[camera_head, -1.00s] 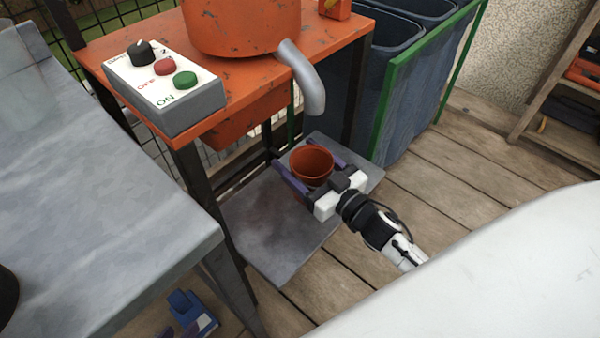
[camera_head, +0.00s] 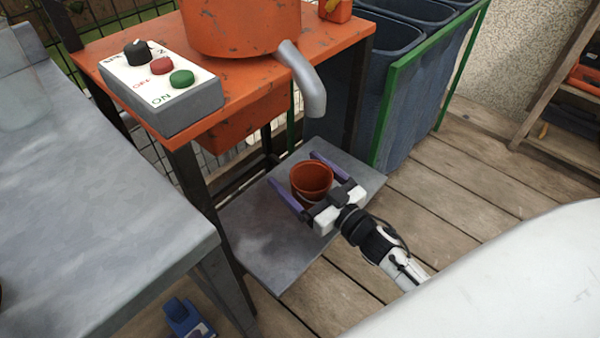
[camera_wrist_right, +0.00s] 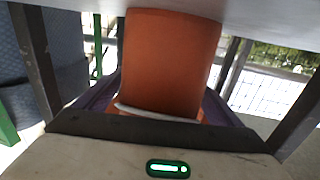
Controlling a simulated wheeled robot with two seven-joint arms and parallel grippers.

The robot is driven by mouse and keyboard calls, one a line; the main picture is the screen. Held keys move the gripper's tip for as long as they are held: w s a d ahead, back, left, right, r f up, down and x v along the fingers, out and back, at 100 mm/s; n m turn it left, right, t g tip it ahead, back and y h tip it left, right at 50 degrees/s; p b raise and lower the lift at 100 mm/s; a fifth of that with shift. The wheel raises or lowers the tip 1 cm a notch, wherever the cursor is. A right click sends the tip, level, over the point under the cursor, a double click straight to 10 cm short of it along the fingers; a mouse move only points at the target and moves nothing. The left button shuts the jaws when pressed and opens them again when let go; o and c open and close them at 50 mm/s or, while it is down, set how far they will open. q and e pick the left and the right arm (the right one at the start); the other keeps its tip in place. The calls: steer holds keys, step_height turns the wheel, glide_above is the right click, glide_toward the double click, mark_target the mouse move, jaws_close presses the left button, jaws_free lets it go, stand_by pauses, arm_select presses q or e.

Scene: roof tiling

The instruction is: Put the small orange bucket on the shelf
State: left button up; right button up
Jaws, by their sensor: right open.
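The small orange bucket (camera_head: 311,180) stands upright on a grey lower plate (camera_head: 270,240) under the orange machine table. My right gripper (camera_head: 292,167) is open, with one purple finger on either side of the bucket and gaps visible beside it. In the right wrist view the bucket (camera_wrist_right: 172,60) fills the middle, with its pale handle hanging across it near the palm. A wooden shelf (camera_head: 545,135) stands at the far right, only partly in frame. My left gripper is not in view.
A grey spout (camera_head: 312,90) hangs above and behind the bucket. A control box (camera_head: 165,85) sits on the orange table (camera_head: 215,120). A grey metal table (camera_head: 100,210) is at left, and dark bins (camera_head: 400,110) in a green frame stand behind. Plank floor is clear at right.

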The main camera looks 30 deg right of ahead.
mark_target(325, 195)
steer(key=shift+r, duration=0.2)
arm_select(q)
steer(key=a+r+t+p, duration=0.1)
steer(key=p, duration=0.1)
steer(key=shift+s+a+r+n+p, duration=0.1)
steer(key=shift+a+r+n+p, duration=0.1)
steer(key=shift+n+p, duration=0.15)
arm_select(e)
steer(key=s, duration=0.4)
steer(key=s+d, duration=0.1)
steer(key=s, duration=0.3)
steer(key=s+d, duration=0.1)
steer(key=s, duration=0.2)
steer(key=shift+s+d, duration=0.15)
steer(key=shift+s, duration=0.25)
